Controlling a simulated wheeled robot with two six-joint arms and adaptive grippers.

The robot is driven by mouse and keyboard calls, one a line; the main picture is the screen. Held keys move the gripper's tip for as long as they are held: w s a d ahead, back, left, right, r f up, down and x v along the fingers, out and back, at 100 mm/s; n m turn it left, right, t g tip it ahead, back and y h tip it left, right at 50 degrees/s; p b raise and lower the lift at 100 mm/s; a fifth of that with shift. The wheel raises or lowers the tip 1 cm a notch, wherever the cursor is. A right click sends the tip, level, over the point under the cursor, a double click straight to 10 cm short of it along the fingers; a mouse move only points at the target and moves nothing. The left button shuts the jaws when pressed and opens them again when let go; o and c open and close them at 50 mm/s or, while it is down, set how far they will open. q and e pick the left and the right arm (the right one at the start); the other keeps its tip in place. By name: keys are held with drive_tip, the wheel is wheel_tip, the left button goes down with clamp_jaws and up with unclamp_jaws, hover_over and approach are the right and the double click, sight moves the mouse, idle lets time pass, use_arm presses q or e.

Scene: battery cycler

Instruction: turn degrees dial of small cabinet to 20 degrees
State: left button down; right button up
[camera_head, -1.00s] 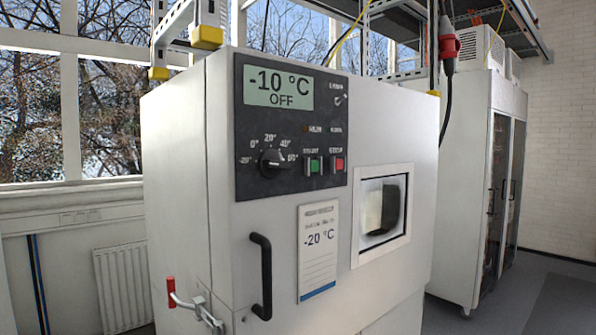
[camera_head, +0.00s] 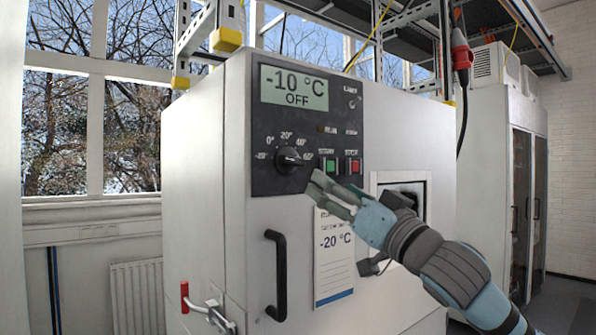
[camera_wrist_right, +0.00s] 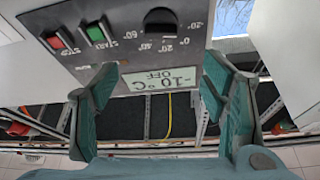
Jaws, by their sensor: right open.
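The degrees dial (camera_head: 288,159) is a round black knob on the dark control panel (camera_head: 262,176) of the small cabinet (camera_head: 204,215). Temperature marks surround it; its exact setting is hard to read. The display (camera_head: 294,88) reads -10 °C, OFF. My right gripper (camera_head: 318,188) is just below and right of the dial in the head view, apart from it, and empty. In the right wrist view, which is upside down, the gripper (camera_wrist_right: 158,85) has its fingers spread, with the dial (camera_wrist_right: 160,22) ahead beyond them. My left gripper is not in view.
A green START button (camera_head: 330,166) and a red STOP button (camera_head: 353,166) sit close right of the dial. A black door handle (camera_head: 276,275) and a -20 °C label (camera_head: 333,270) are below. A red-tipped latch (camera_head: 185,297) sticks out at lower left.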

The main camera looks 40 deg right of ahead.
drive_tip(key=p, duration=0.6)
approach(295, 162)
wheel_tip(295, 162, up, 2)
drive_tip(key=w, duration=0.2)
drive_tip(key=p+x, duration=0.2)
drive_tip(key=x, duration=0.1)
drive_tip(key=p+x, duration=0.2)
drive_tip(key=x, duration=0.1)
drive_tip(key=shift+w+d+f, duration=0.15)
drive_tip(key=shift+f, duration=0.05)
drive_tip(key=shift+w+r, duration=0.1)
drive_tip(key=shift+w, duration=0.45)
drive_tip(key=c, duration=1.1)
